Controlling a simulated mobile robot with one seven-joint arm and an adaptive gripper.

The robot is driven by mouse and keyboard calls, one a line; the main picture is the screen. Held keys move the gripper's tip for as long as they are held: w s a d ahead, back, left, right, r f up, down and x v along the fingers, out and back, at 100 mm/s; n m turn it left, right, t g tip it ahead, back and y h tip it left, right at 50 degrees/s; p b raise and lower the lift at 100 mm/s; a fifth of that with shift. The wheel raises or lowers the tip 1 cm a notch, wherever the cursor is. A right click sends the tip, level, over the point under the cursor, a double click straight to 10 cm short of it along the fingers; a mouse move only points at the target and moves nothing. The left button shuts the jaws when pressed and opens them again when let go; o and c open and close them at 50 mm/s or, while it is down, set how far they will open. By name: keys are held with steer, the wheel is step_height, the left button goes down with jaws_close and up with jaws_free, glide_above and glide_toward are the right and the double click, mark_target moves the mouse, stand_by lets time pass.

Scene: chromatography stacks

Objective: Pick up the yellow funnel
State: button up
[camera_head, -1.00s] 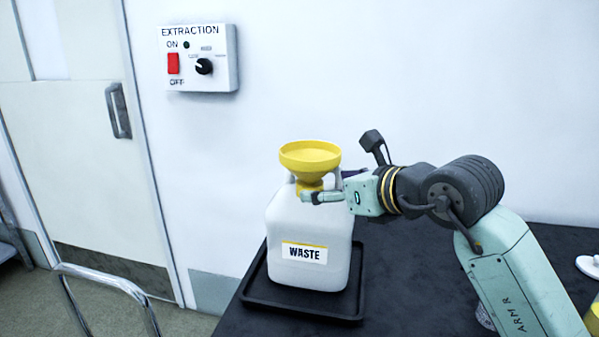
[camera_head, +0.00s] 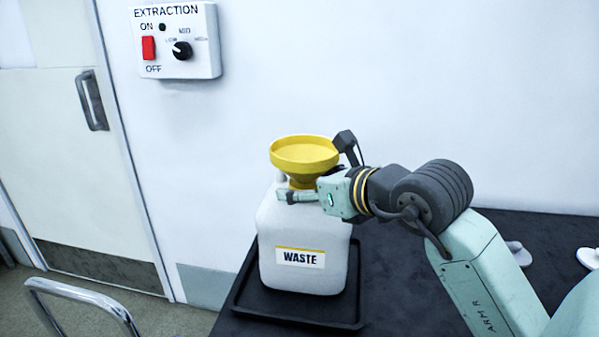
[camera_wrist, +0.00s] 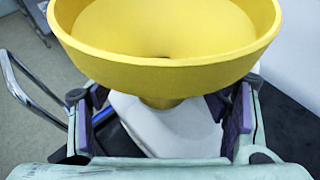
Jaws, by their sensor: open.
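The yellow funnel (camera_head: 304,157) stands upright in the top of the white waste container (camera_head: 300,258). Its wide bowl also fills the upper part of the wrist view (camera_wrist: 165,50). My gripper (camera_head: 290,195) is at the funnel's lower part, below the bowl, coming from the right. In the wrist view my open gripper (camera_wrist: 165,118) has one finger on each side of the funnel's narrow neck (camera_wrist: 162,102), with a gap on both sides. The bowl hides part of the fingertips. The far finger is mostly hidden in the head view.
The container stands in a black tray (camera_head: 240,300) on a dark bench (camera_head: 395,265). The wall is behind, with an extraction switch box (camera_head: 175,42). A metal rail (camera_head: 80,290) is at the lower left. Small white items lie on the bench at right (camera_head: 588,257).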

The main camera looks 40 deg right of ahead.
steer(key=shift+c, duration=0.2)
steer(key=c, duration=1.3)
steer(key=shift+r, duration=0.1)
